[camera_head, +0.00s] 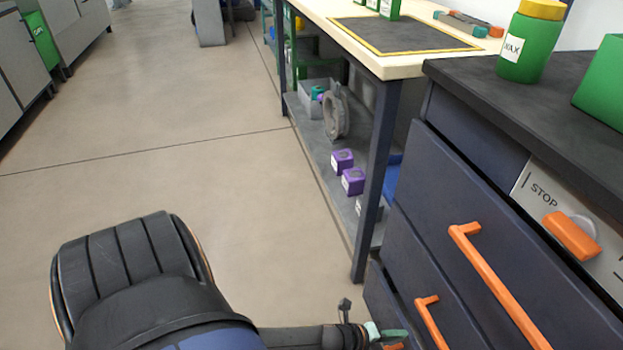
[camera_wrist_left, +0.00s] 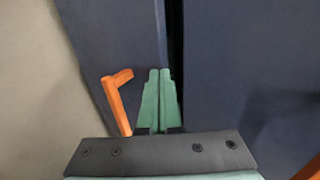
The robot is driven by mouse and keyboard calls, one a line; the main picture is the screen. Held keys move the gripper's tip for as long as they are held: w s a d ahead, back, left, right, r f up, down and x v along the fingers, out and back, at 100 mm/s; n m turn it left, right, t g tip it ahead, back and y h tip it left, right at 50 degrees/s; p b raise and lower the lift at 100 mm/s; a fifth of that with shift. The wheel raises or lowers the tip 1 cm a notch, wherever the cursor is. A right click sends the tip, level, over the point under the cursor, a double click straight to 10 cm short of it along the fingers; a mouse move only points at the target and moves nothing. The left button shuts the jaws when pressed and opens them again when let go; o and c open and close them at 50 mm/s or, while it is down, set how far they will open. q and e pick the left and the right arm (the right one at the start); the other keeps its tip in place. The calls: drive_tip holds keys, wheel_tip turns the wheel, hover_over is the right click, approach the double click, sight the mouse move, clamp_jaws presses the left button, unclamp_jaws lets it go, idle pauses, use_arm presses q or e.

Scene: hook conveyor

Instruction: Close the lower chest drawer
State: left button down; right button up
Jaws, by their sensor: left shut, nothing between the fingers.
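The dark blue chest stands at the right in the head view. Its lower drawer (camera_head: 377,303) is at the bottom, partly cut off by the picture edge, and its front stands out a little from the drawers above. In the left wrist view the lower drawer front (camera_wrist_left: 105,35) has an orange handle (camera_wrist_left: 118,100), with a dark gap between this front and the panel to its right. My left gripper (camera_head: 397,335) is shut and empty, in front of the chest low down. In the wrist view its green fingertips (camera_wrist_left: 159,73) overlap the drawer's edge; contact cannot be told. My right gripper is out of view.
Upper drawers with orange handles (camera_head: 495,285) and a STOP panel with an orange knob (camera_head: 571,236) are above. A green wax jar (camera_head: 530,42) stands on the chest top. A workbench with a lower shelf (camera_head: 318,140) is behind. The floor (camera_head: 180,110) at left is clear.

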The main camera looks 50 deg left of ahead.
use_arm(q)
drive_tip(key=w, duration=0.1)
drive_tip(key=w+d, duration=0.1)
drive_tip(key=shift+w, duration=0.35)
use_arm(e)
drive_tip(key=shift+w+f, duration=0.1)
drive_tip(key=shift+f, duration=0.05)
use_arm(q)
drive_tip(key=shift+w+r, duration=0.1)
